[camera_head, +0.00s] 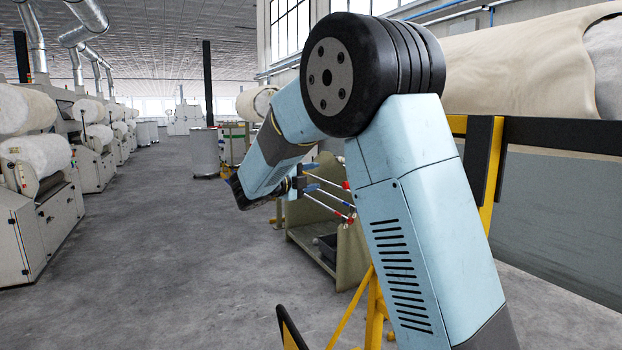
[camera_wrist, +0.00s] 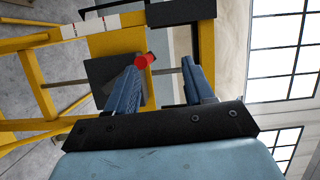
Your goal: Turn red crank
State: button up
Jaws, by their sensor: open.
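In the wrist view a short red crank handle (camera_wrist: 145,61) shows by the tip of the left finger, in front of a dark plate on a yellow frame. A thin grey rod runs behind the fingers near it. My gripper (camera_wrist: 160,68) is open, with its two blue fingers apart and the red handle nearer the left one. I cannot tell whether that finger touches the handle. In the head view my gripper (camera_head: 316,177) is small and partly hidden by my arm. Red pieces show just right of it, but I cannot tell which is the crank.
A yellow frame (camera_wrist: 75,48) fills the left of the wrist view. In the head view, a greenish stand (camera_head: 352,262) is below my gripper, and a large fabric roll (camera_head: 520,65) lies at the right. Carding machines (camera_head: 50,200) line the left; the grey floor between is open.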

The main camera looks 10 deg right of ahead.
jog(key=v, duration=1.3)
jog(key=shift+s+a, duration=0.15)
jog(key=shift+a, duration=0.15)
